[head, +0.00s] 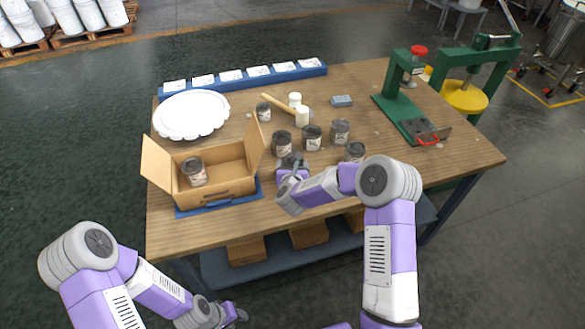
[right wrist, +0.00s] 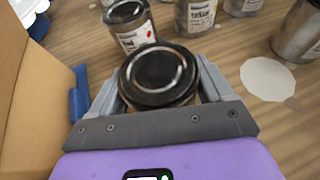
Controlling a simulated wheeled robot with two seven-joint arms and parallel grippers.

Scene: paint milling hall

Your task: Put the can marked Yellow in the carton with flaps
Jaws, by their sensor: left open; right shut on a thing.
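The open carton with flaps (head: 232,187) stands at the left of the table, with one dark-lidded can (head: 194,172) inside. My right gripper (head: 291,168) is to the right of the carton, shut on a can with a dark lid (right wrist: 158,74). The held can's label is hidden, so I cannot tell its marking. Behind it in the right wrist view are a can with a red mark (right wrist: 130,25) and a can whose blurred label may read Yellow (right wrist: 196,16). My left gripper (head: 238,315) is open and empty, low in the head view, off the table's front.
More cans (head: 340,131) stand mid-table near a wooden-handled tool (head: 280,105) and white containers. A white scalloped disc (head: 191,115) lies behind the carton. A blue rack with white cards (head: 243,80) lines the back. A green press (head: 402,100) stands right. The table's front right is bare.

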